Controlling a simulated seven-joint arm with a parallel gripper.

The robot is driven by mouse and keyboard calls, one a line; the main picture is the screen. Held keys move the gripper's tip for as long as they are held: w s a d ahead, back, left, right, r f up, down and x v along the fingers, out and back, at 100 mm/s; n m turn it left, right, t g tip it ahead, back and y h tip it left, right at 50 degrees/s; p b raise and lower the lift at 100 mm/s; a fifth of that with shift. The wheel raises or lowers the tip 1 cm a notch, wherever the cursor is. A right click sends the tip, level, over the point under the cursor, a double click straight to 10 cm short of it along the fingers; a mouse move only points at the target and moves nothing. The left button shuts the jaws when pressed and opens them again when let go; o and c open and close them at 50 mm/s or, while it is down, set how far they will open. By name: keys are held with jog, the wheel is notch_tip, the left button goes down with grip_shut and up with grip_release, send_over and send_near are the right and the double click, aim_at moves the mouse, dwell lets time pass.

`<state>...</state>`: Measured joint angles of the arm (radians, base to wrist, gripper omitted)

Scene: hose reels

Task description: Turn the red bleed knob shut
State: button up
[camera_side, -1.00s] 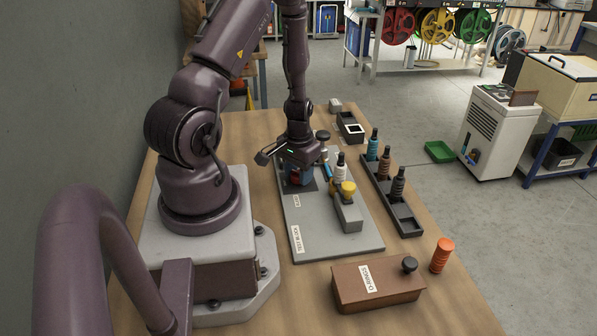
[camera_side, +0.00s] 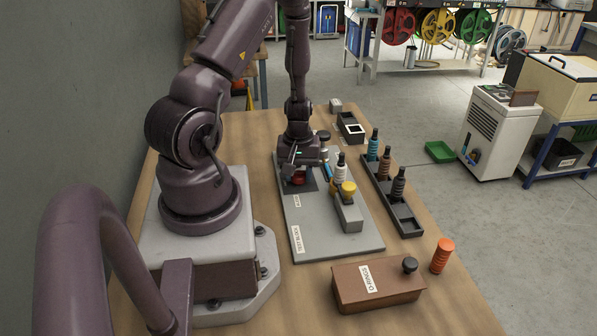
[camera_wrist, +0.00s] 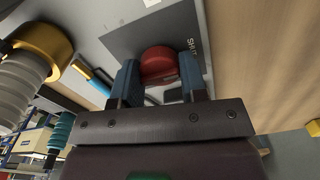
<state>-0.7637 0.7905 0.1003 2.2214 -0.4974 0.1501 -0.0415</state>
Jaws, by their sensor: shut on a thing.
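The red bleed knob (camera_wrist: 159,63) sits on a dark square plate (camera_wrist: 122,38) on the grey test block board (camera_side: 310,229). In the wrist view my gripper (camera_wrist: 160,72) has its two blue fingers on either side of the knob, shut on it. Lettering reading "SHUT" (camera_wrist: 192,46), partly covered by a finger, shows on the plate beside the knob. In the side view the knob (camera_side: 298,177) shows as a small red patch below my gripper (camera_side: 299,174), which hides most of it.
A yellow-capped fitting (camera_side: 348,188) and a white-and-black fitting (camera_side: 340,168) stand close to the right of my gripper. A dark rack (camera_side: 404,219) holds several bottle-like fittings. A brown O-rings box (camera_side: 378,286) and an orange ribbed part (camera_side: 441,255) are at the front.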

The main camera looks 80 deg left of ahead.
aim_at(298, 172)
dwell(0.5)
jog(key=o, duration=0.9)
notch_tip(298, 172, up, 13)
jog(key=shift+f, duration=0.1)
